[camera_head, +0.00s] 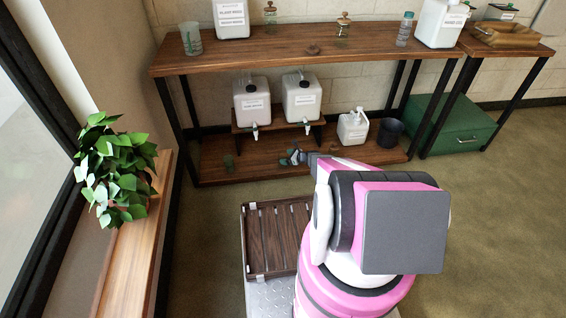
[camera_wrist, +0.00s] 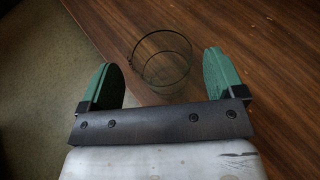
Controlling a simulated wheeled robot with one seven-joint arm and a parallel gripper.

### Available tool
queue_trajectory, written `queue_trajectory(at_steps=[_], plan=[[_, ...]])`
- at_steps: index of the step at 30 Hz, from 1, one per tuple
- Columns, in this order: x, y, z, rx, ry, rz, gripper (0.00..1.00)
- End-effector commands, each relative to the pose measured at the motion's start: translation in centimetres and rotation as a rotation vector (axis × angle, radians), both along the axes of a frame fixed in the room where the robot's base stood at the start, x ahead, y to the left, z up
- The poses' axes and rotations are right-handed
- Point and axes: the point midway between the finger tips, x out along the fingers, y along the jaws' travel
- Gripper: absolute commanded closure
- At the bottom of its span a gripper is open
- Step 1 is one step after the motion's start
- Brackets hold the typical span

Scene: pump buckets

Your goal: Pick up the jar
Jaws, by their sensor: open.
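A clear, round glass jar (camera_wrist: 160,62) stands on the brown wooden shelf in the wrist view. Its rim and thin outline show, and the wood is seen through it. My gripper (camera_wrist: 160,78) has its two green finger pads wide apart, one on each side of the jar's near part. The gripper is open and I see no contact with the glass. In the camera_head view my gripper (camera_head: 293,157) is low over the lower shelf (camera_head: 215,178); the jar between its fingers cannot be made out there.
Two white dispensers (camera_head: 252,103) (camera_head: 301,97) stand on a small riser behind my gripper. A white pump bottle (camera_head: 353,126) and a dark cup (camera_head: 389,132) stand to the right. The table top (camera_head: 300,45) overhangs the lower shelf.

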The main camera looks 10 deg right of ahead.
Motion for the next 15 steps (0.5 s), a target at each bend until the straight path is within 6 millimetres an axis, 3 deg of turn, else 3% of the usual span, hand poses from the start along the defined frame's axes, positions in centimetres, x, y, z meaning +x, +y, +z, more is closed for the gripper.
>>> queue_trajectory(at_steps=[6, 13, 15], plan=[[1.8, 1.9, -1.0, 0.0, 0.0, -0.001, 0.12], [1.8, 2.1, -1.0, 0.0, 0.0, -0.001, 0.12], [1.7, 2.1, -1.0, 0.0, 0.0, -0.001, 0.35]])
